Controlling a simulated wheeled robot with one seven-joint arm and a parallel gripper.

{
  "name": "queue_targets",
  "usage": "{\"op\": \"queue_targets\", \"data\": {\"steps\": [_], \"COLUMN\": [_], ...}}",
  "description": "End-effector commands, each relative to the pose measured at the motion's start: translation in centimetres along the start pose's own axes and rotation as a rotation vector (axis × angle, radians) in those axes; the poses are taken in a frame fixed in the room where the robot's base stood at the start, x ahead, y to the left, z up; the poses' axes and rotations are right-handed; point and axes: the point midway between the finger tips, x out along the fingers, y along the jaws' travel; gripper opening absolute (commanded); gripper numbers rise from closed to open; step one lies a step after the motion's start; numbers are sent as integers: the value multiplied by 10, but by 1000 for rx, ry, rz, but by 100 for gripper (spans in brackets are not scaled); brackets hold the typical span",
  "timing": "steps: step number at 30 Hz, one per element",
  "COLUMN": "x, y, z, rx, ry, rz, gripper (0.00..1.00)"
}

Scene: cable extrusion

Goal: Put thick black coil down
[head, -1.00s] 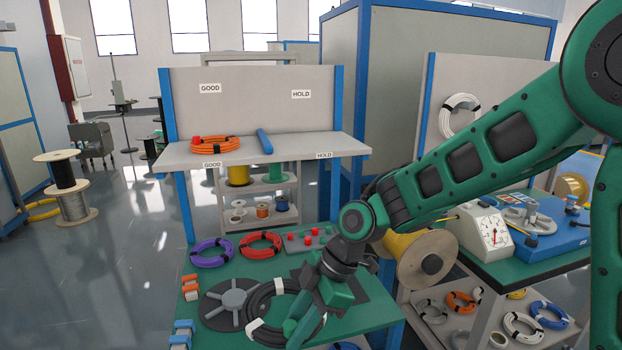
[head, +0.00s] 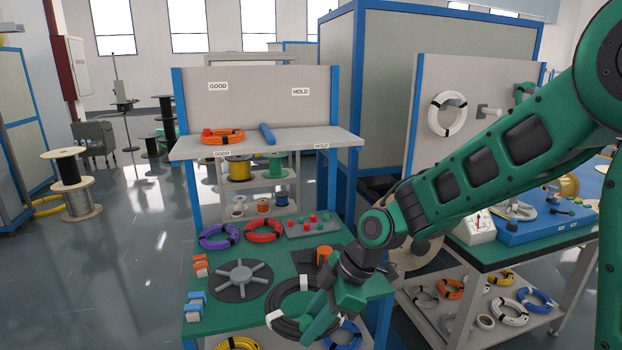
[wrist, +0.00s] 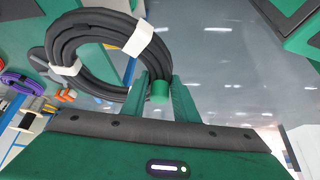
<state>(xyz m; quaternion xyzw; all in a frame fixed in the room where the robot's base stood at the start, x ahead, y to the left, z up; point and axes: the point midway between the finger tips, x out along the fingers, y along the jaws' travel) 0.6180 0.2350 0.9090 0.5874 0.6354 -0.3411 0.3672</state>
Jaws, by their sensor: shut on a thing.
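The thick black coil (head: 278,304) has white bands and shows at the front of the green table (head: 214,318) in the head view. My gripper (head: 318,318) is at the coil's right front side. In the wrist view the coil (wrist: 78,50) fills the upper left, and my gripper (wrist: 160,92) is shut on its near edge. The arm hides part of the coil in the head view. I cannot tell whether the coil touches the table.
A grey spoked disc (head: 240,280) lies left of the coil. Purple (head: 218,237) and red (head: 263,230) coils lie behind, beside a grey tray (head: 312,226) with red pieces. Orange (head: 200,268) and blue (head: 194,306) pieces line the left edge. A shelf with GOOD and HOLD labels stands at the back.

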Motion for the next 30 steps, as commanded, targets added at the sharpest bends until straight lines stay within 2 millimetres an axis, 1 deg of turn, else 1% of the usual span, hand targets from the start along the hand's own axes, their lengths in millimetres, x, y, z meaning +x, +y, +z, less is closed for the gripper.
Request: {"op": "queue_targets", "data": {"steps": [5, 8, 11, 12, 14, 18, 22, 24, 27, 30], "x": [-10, -15, -23, -26, -31, -43, -53, -57, -62, -66], "y": [21, 36, 56, 64, 78, 111, 137, 148, 161, 169], "z": [41, 70, 107, 124, 150, 210, 258, 279, 301, 316], "rx": [177, 308, 473, 548, 664, 933, 1150, 1244, 1347, 1419], "ry": [0, 0, -1, 0, -1, -1, -1, -1, 1, 1], "rz": [103, 178, 273, 316, 383, 538, 665, 719, 778, 819], "gripper": [0, 0, 0, 0, 0, 0, 0, 0, 0, 0]}}
